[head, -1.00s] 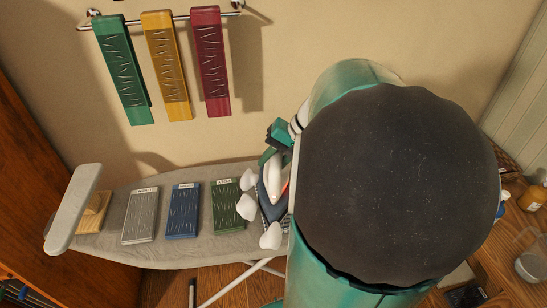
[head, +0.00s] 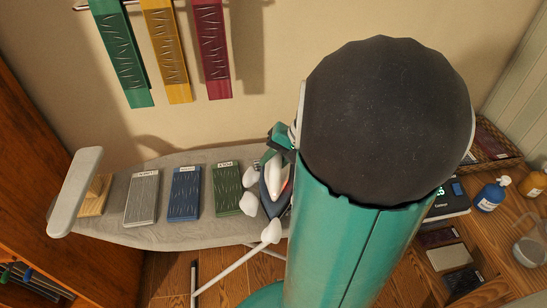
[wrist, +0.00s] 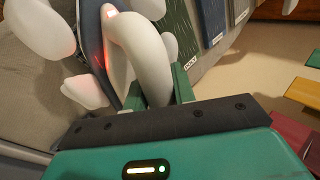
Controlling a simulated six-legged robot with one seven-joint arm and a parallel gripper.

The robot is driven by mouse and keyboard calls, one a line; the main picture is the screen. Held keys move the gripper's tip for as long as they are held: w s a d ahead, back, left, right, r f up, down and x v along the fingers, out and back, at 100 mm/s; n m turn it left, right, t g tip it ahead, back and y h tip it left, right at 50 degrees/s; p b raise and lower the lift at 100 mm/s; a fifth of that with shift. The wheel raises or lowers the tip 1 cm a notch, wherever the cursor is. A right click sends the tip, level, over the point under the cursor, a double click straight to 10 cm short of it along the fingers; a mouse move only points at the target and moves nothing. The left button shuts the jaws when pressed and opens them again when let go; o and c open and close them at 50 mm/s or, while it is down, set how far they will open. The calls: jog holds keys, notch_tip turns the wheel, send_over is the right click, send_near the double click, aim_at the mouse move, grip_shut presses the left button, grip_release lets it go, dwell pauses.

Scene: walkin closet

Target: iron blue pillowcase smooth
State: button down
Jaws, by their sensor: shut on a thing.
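The blue pillowcase (head: 184,194) lies flat on the grey ironing board (head: 135,232), between a grey cloth (head: 141,200) and a green cloth (head: 228,190). White wrinkle marks show across it. It shows partly at the top of the wrist view (wrist: 212,18). The iron (head: 273,183), dark blue and white with a glowing red light, is at the board's right end, right of the green cloth. My gripper (wrist: 157,88) is shut on its white handle. Whether the iron touches the board cannot be told. My arm hides the area behind it.
White rounded knobs (head: 250,203) surround the iron. A white sleeve board (head: 75,190) stands at the board's left end. Green, yellow and red cloths (head: 165,50) hang on the wall rail. A wooden table (head: 500,240) at right holds bottles, swatches and a basket.

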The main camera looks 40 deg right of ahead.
jog(key=shift+f, duration=0.5)
dwell(2.6)
jog(key=shift+r, duration=0.1)
jog(key=shift+r, duration=3)
jog(key=shift+f, duration=0.15)
jog(key=shift+w+d+f, duration=0.2)
jog(key=shift+w+f, duration=0.1)
jog(key=shift+f, duration=0.5)
jog(key=shift+w+d+f, duration=0.25)
jog(key=shift+w+f, duration=0.1)
jog(key=shift+f, duration=0.4)
jog(key=shift+w+d+f, duration=0.2)
jog(key=shift+w+f, duration=0.1)
jog(key=shift+f, duration=0.5)
jog(key=shift+f, duration=0.6)
